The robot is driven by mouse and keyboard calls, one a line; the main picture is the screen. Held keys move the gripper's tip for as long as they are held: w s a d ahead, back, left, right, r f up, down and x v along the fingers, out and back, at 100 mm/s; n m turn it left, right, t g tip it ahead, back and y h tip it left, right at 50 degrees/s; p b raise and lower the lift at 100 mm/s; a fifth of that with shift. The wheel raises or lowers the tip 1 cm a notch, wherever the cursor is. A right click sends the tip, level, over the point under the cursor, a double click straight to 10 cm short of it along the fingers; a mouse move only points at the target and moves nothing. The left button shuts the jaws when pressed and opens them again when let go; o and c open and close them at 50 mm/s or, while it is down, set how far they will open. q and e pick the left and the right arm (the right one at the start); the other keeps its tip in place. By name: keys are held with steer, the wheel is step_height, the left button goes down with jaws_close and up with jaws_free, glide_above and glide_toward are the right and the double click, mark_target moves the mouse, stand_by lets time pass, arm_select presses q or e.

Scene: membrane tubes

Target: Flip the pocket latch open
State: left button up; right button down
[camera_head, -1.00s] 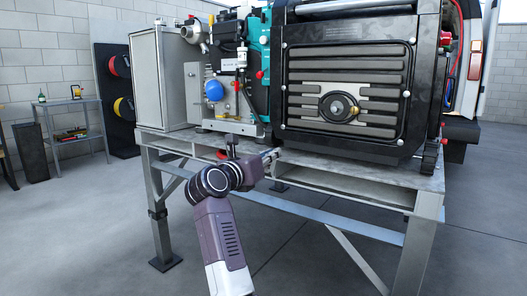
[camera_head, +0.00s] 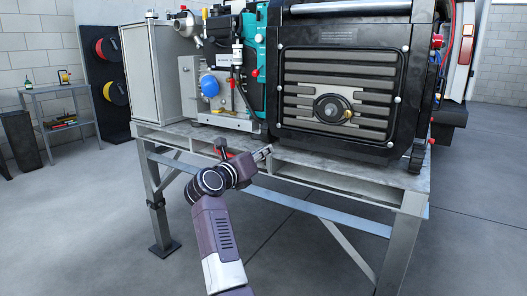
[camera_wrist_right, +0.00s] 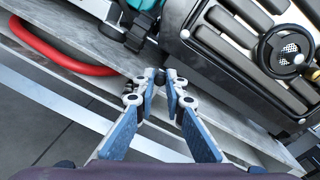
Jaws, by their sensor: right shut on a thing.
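My right gripper (camera_head: 264,152) is at the front edge of the metal bench, below the lower left corner of the black machine housing (camera_head: 275,80). In the right wrist view its two fingers (camera_wrist_right: 171,77) are close together around a small dark part (camera_wrist_right: 160,77) at the bench edge, in front of the machine's base. I cannot make out the shape of this part, and no latch is clearly recognisable. The round handle on the black housing (camera_head: 332,108) also shows in the right wrist view (camera_wrist_right: 288,49). My left gripper is not in view.
A red hose (camera_wrist_right: 58,58) curves along the bench (camera_head: 330,168), left of the fingers in the wrist view. A blue cap (camera_head: 210,86) and a teal block (camera_head: 261,60) are left of the housing. A grey cabinet (camera_head: 150,75) stands at the bench's left end. The floor in front is clear.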

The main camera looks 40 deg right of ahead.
steer(key=c, duration=2)
jaws_free()
steer(key=shift+w, duration=0.1)
steer(key=shift+r, duration=0.1)
step_height(320, 180, up, 10)
steer(key=shift+f, duration=0.1)
